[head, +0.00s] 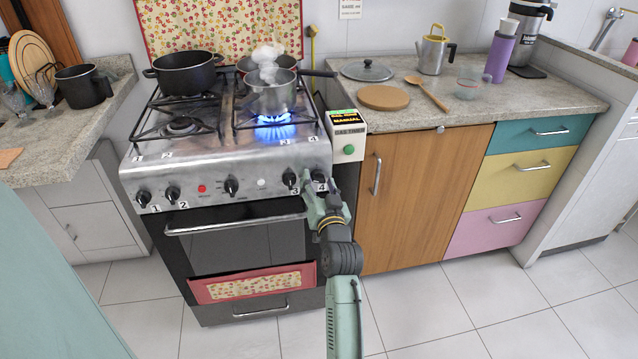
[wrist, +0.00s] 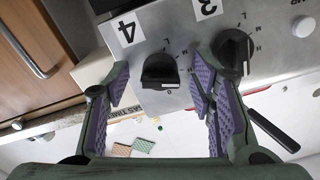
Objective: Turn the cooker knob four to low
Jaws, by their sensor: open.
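The black cooker knob four (head: 319,176) is at the right end of the stove's front panel, under a "4" label. In the wrist view, knob four (wrist: 160,72) sits between my two purple-padded fingers, with a visible gap on each side. My gripper (head: 322,195) is open, up against the panel in the head view; it also shows in the wrist view (wrist: 158,80). Knob three (wrist: 233,50) is just beyond the right finger in the wrist view; it also shows in the head view (head: 290,178). Knob four's exact setting is hard to read.
A blue flame (head: 275,131) burns under a steaming pot (head: 271,97) at the front right burner. A gas timer box (head: 347,135) stands just right of the knobs. The oven handle (head: 235,225) runs below the panel. A wooden cabinet door (head: 425,195) is to the right.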

